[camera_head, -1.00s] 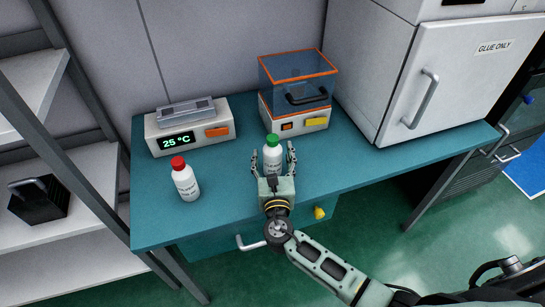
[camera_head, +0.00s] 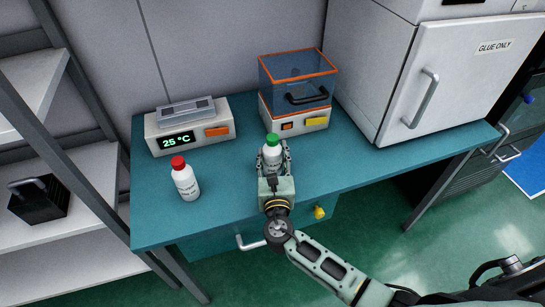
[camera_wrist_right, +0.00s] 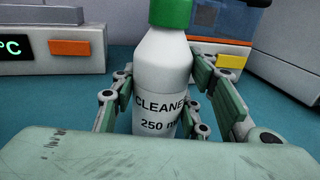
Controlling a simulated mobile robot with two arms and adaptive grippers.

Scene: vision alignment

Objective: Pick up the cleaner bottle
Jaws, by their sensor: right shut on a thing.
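The cleaner bottle (camera_head: 272,150) is white with a green cap and stands upright on the teal table (camera_head: 234,200). In the right wrist view the cleaner bottle (camera_wrist_right: 163,75) shows its label, "CLEANE… 250 m…", between the fingers. My right gripper (camera_head: 273,158) is shut on its body, one finger on each side. The right gripper also shows in the right wrist view (camera_wrist_right: 160,105). The bottle's lower part is hidden by the gripper. I cannot tell any gap under it. My left gripper is not in view.
A white bottle with a red cap (camera_head: 185,181) stands to the left. A heater reading 25 °C (camera_head: 160,145) and an orange-edged clear box device (camera_head: 298,90) stand behind. A white cabinet (camera_head: 440,75) is at right, a shelf rack (camera_head: 75,150) at left.

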